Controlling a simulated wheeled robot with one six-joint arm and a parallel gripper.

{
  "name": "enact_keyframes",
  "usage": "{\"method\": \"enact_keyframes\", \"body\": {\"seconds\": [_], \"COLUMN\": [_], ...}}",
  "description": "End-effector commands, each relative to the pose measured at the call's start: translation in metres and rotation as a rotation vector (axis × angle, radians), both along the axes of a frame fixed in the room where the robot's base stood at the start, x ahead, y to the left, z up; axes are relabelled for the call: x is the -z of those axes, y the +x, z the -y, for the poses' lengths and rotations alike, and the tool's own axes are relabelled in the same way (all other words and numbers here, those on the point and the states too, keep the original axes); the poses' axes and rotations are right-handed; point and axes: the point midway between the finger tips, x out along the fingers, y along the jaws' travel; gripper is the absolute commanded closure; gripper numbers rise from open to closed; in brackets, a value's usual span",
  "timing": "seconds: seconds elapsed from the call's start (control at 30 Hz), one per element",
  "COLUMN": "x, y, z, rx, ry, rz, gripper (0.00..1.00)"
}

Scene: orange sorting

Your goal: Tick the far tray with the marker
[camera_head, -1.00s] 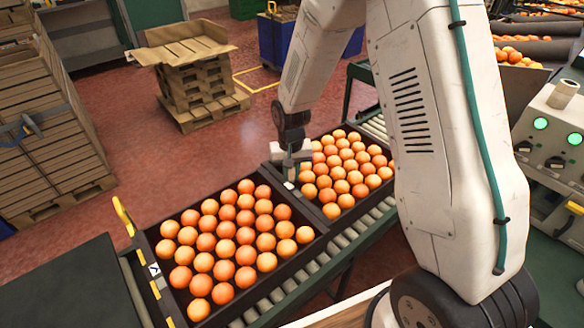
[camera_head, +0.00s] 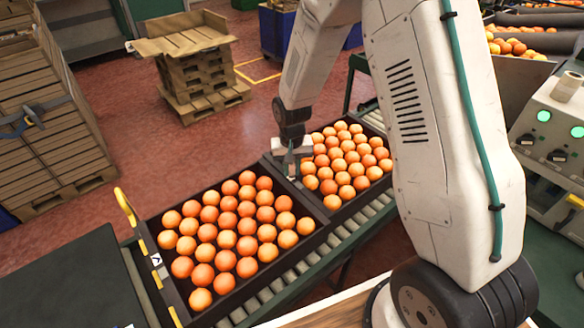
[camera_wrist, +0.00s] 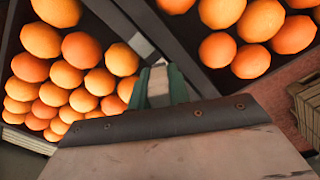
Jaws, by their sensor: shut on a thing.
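The far tray (camera_head: 330,211) is a dark tray full of oranges; it also shows at the left of the wrist view (camera_wrist: 108,22). A pale label (camera_wrist: 143,45) sits on its end rim, beside the gap between the trays. My gripper (camera_head: 291,168) is over that rim, its green fingers (camera_wrist: 160,88) shut on the pale marker (camera_wrist: 159,74). The marker's tip is close to the label; I cannot tell whether it touches. The label's face is mostly hidden, and no mark on it can be made out.
The near tray (camera_head: 292,254), also full of oranges, has a white label with a dark tick (camera_head: 156,259). Both trays sit on a roller conveyor (camera_head: 318,262). Stacked pallets (camera_head: 200,80) stand behind on red floor. A control panel (camera_head: 550,135) is at right.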

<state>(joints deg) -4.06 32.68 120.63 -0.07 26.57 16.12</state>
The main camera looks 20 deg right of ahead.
Motion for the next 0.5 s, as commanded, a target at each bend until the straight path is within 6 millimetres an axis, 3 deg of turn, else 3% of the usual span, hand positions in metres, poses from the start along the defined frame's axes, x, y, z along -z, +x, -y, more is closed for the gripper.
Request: {"method": "enact_keyframes", "body": {"seconds": [0.5], "x": [0.0042], "y": [0.0000], "z": [0.0000], "rx": [0.000], "ry": [0.000], "rz": [0.000], "gripper": [1.00]}}
